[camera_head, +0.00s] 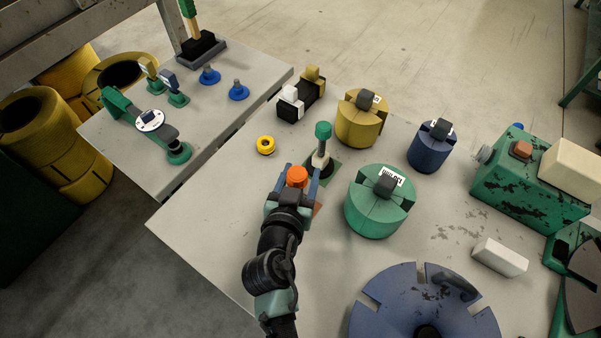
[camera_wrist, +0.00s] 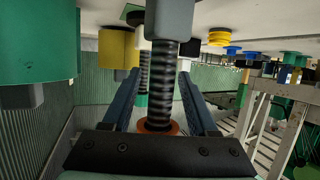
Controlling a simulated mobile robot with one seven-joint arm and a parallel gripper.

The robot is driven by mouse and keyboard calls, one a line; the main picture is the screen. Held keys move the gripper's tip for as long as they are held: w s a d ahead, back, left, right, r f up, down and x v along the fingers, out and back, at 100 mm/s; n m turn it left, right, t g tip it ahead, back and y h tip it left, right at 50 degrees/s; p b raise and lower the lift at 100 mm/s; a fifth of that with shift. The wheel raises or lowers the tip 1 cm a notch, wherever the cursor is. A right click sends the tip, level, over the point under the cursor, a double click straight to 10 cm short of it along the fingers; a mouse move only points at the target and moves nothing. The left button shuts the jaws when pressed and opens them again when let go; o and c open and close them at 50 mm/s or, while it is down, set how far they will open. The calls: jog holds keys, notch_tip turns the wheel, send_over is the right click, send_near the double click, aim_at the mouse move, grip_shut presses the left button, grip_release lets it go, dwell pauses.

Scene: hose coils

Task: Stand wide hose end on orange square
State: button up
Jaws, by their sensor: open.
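An orange-capped hose end (camera_head: 297,175) stands upright between the fingers of my gripper (camera_head: 299,183). In the wrist view, which shows the table at the top, its ribbed black shaft (camera_wrist: 168,75) runs from a wide grey collar (camera_wrist: 170,18) to the orange cap (camera_wrist: 157,127). My gripper (camera_wrist: 158,84) is open, with a blue finger on each side of the shaft and visible gaps. The orange square (camera_head: 318,208) shows only as a small patch beside my gripper. The hose end appears to stand on or beside it, but its base is hidden in the head view.
Close behind stands a green-capped hose end (camera_head: 322,133) on a green square (camera_head: 334,169). A green coil (camera_head: 373,213) is near on the right, with yellow (camera_head: 355,127) and blue (camera_head: 426,152) coils farther back. Table space at front left is clear.

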dwell(0.4)
jog(key=v, duration=0.8)
dwell(1.3)
jog(key=shift+s, duration=0.1)
jog(key=b+v, duration=0.3)
jog(key=v, duration=0.9)
jog(key=shift+s+r, duration=0.2)
jog(key=shift+s, duration=0.2)
